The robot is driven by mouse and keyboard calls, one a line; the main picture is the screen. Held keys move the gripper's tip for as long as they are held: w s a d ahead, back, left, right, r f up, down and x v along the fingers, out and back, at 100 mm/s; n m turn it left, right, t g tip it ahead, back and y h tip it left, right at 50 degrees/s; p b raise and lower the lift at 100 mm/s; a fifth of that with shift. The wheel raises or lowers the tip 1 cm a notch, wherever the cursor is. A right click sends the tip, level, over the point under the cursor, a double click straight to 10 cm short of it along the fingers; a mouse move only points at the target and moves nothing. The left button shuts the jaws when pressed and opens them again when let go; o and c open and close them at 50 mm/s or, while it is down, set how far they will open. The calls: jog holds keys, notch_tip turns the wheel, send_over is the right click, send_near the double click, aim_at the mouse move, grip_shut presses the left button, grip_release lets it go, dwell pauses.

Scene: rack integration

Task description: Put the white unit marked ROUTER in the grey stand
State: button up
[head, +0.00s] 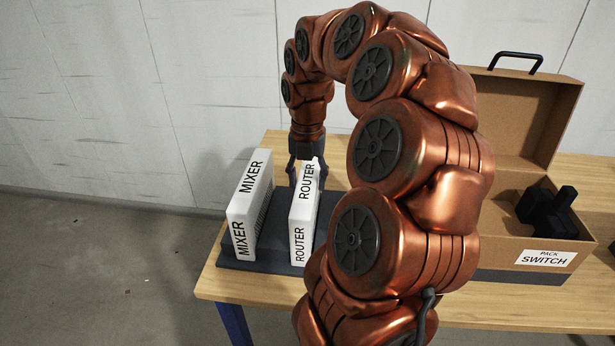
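The white unit marked ROUTER (303,222) stands upright at the dark grey stand (262,266), to the right of a white unit marked MIXER. Its lower edge is at the stand, but I cannot tell whether it is fully seated in a slot. My gripper (306,177) points down at the far end of the ROUTER unit, with its dark fingers on either side of the unit's top. I cannot tell whether the fingers press on it or stand slightly apart. My arm hides the right part of the stand.
The white MIXER unit (243,232) stands upright in the stand close on the left. A cardboard box (530,253) labelled PACK SWITCH, lid raised, stands on the wooden table (490,315) at the right, with a black object (548,212) inside. The table's left edge is near the stand.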

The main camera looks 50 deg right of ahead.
jog(key=shift+o, duration=1.4)
notch_tip(320, 180, up, 12)
jog(key=shift+a, duration=0.1)
dwell(0.3)
